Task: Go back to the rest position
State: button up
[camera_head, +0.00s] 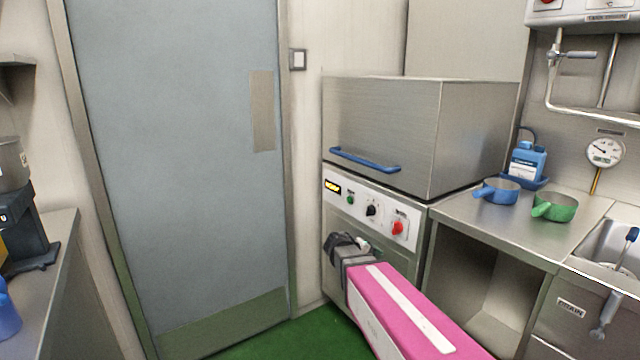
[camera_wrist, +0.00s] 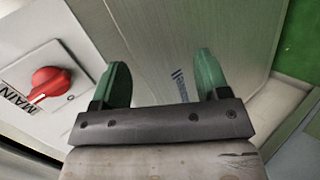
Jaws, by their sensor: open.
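My gripper (camera_wrist: 158,85) is open and empty in the wrist view, its two green fingers apart with a steel panel behind them. In the head view my gripper (camera_head: 345,245) is a small dark shape at the end of my pink arm. It is in front of the steel machine's front, below the control panel (camera_head: 370,212). A red rotary switch (camera_head: 398,228) sits on that panel, and it shows large in the wrist view (camera_wrist: 52,88), left of the fingers, beside the word MAIN. I cannot tell whether the gripper touches the machine.
The steel machine (camera_head: 380,125) has a blue handle (camera_head: 364,160). A counter (camera_head: 520,225) to its right holds a blue pan (camera_head: 497,191), a green pan (camera_head: 556,206) and a blue bottle (camera_head: 527,162). A grey door (camera_head: 180,170) is on the left. Some green floor (camera_head: 270,338) is clear before it.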

jog(key=s+f+m+g+y, duration=0.2)
jog(key=s+f+y, duration=0.2)
jog(key=s, duration=0.3)
jog(key=s+f+m+g+y, duration=0.2)
jog(key=s+f+y, duration=0.3)
jog(key=s, duration=0.3)
jog(key=shift+s+f+y, duration=0.2)
jog(key=shift+s+y, duration=0.1)
jog(key=shift+y, duration=0.4)
